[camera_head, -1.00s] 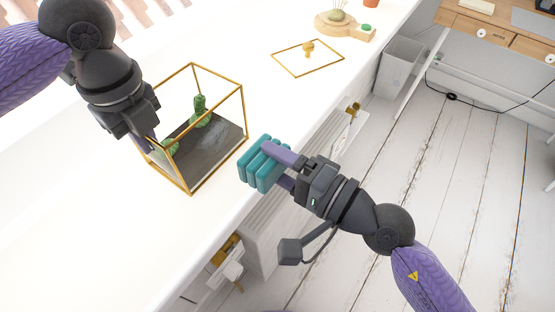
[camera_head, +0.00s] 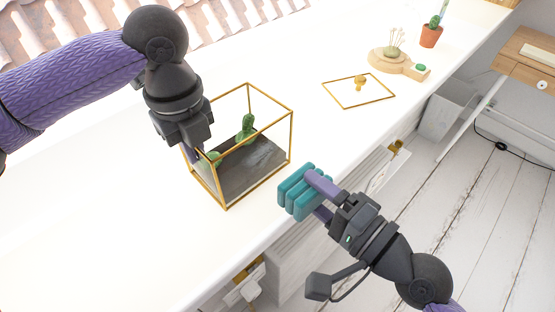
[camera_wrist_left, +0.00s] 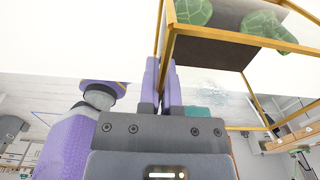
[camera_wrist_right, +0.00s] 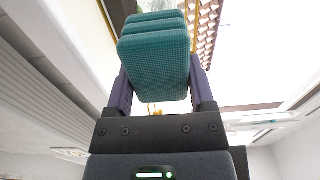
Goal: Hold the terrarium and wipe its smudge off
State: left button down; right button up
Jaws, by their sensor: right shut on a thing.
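The terrarium (camera_head: 227,208), a glass box with gold edges, stands on the white desk. It holds dark soil and green cacti (camera_head: 246,128). My left gripper (camera_head: 197,155) is at its left side; in the left wrist view the fingers (camera_wrist_left: 161,75) are close together around a gold upright. A faint whitish smudge (camera_wrist_left: 205,84) seems to show on a pane there. My right gripper (camera_head: 318,197) is shut on a teal ribbed sponge (camera_head: 297,190), held just right of the terrarium near the desk's front edge, apart from the glass. The sponge fills much of the right wrist view (camera_wrist_right: 155,60).
A gold frame (camera_head: 358,104) with a small gold object (camera_head: 360,82) lies farther back on the desk. A wooden stand (camera_head: 392,63) and potted cactus (camera_head: 431,36) are beyond. The desk (camera_head: 90,230) is clear left of the terrarium. A bin (camera_head: 440,115) stands on the floor.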

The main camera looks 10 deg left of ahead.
aim_at(257, 158)
jog(key=shift+a, duration=0.1)
jog(key=shift+w+a, duration=0.3)
jog(key=shift+a, duration=0.5)
jog(key=shift+w+a, duration=0.25)
jog(key=shift+a, duration=0.5)
jog(key=shift+w+a, duration=0.3)
jog(key=shift+a, duration=0.5)
jog(key=shift+x, duration=0.95)
jog(key=w+d, duration=0.2)
jog(key=shift+w, duration=0.5)
jog(key=shift+s+a, duration=1.2)
jog(key=shift+s, duration=0.25)
